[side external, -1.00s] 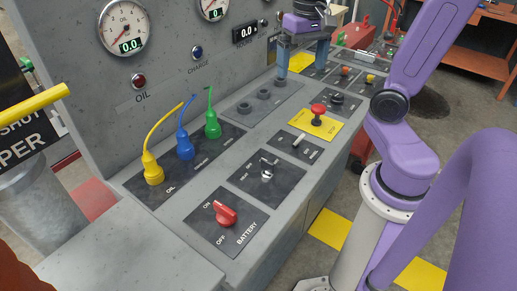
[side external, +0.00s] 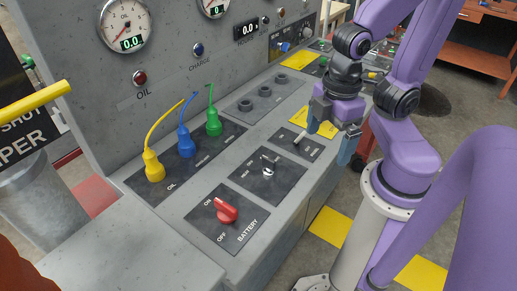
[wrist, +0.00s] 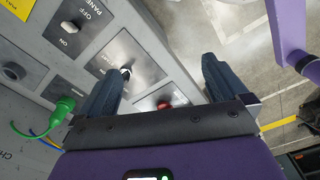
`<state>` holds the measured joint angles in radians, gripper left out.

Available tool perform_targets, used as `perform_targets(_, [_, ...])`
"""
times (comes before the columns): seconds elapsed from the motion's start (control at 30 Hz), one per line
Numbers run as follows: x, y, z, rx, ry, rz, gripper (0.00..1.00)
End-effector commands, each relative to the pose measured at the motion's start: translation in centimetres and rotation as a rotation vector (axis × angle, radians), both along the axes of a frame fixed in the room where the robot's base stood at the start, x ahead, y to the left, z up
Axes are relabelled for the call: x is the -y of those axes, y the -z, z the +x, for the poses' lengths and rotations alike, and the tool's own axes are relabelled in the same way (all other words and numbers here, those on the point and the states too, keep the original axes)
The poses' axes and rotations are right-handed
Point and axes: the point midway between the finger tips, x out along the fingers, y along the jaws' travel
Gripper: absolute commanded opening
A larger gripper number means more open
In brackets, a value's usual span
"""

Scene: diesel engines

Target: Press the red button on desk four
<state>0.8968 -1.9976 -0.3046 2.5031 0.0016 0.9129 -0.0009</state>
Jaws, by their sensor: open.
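My gripper (side external: 333,130) is open and points down over the front edge of the near desk, beside the toggle switch panel. The desk's yellow panel (side external: 298,118) is partly covered by my gripper, and its red mushroom button is hidden. In the wrist view, my open fingers (wrist: 160,75) are above the desk's front edge with nothing between them. A corner of the yellow panel shows in the wrist view (wrist: 62,22), without the button. I cannot tell which desk is four.
The red battery knob (side external: 226,211), silver knob (side external: 268,170) and toggle switch (side external: 299,139) are on the near desk. Yellow, blue and green plugs (side external: 213,122) stand towards the gauge wall. More panels (side external: 375,75) lie farther back. The floor right of the desk is partly open.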

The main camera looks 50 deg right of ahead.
Motion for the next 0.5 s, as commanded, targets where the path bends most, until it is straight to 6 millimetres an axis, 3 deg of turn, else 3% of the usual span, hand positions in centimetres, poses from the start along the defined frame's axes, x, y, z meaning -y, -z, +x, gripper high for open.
perform_targets(0.17, [0.0,0.0,0.0,0.000,-0.001,0.000,1.00])
perform_targets(0.2, [0.0,0.0,0.0,0.000,0.000,0.000,0.94])
perform_targets(0.37, [0.1,-0.1,0.5,0.001,-0.002,0.000,0.41])
perform_targets(0.5, [0.6,-0.5,2.0,0.003,-0.023,-0.003,0.00])
